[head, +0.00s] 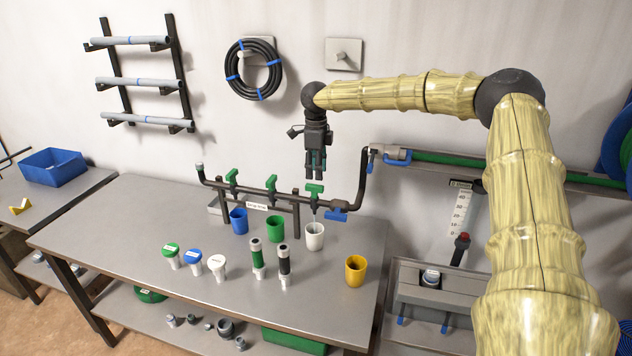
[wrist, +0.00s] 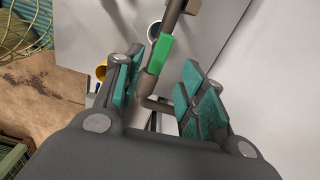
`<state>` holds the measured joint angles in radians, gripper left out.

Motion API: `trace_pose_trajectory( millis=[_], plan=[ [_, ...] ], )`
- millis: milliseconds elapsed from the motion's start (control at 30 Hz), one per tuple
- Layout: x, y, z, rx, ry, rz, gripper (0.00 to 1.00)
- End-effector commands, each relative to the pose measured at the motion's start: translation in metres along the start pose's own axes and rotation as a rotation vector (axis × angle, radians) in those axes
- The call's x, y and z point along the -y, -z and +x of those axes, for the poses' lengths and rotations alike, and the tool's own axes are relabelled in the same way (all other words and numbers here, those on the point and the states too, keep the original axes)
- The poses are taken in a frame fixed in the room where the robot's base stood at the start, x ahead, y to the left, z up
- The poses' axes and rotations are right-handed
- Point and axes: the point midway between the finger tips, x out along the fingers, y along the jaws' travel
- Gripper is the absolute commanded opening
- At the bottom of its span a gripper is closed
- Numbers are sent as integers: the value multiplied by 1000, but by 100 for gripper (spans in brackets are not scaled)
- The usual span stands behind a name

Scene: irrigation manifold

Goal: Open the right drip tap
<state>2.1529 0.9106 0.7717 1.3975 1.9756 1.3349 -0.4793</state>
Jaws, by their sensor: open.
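The right drip tap (head: 315,190) has a green handle and sits at the right end of the dark manifold pipe (head: 252,190), above a white cup (head: 315,236). My gripper (head: 316,174) points down just above this tap, with its fingers apart. In the wrist view a green handle (wrist: 160,54) shows between the spread fingers of my gripper (wrist: 162,84), nearer the left finger. I cannot tell whether a finger touches it. Two more green taps, the middle one (head: 271,183) and the left one (head: 233,176), stand along the pipe.
A blue-handled valve (head: 337,215) sits low right of the tap, and the pipe rises to another blue lever (head: 398,161). Blue (head: 239,222), green (head: 276,229) and yellow (head: 355,270) cups and several capped fittings stand on the bench (head: 130,240). The bench's front left is clear.

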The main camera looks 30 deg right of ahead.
Motion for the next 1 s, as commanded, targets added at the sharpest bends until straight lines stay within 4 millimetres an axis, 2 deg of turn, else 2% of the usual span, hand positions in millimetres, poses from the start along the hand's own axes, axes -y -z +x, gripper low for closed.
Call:
trace_pose_trajectory(
  millis=[100, 333, 1000],
  plan=[
    [0, 0, -20, 2, 1, 1, 40],
    [0, 0, -41, 0, -1, 1, 40],
    [0, 0, -46, 0, -1, 1, 40]
  ],
)
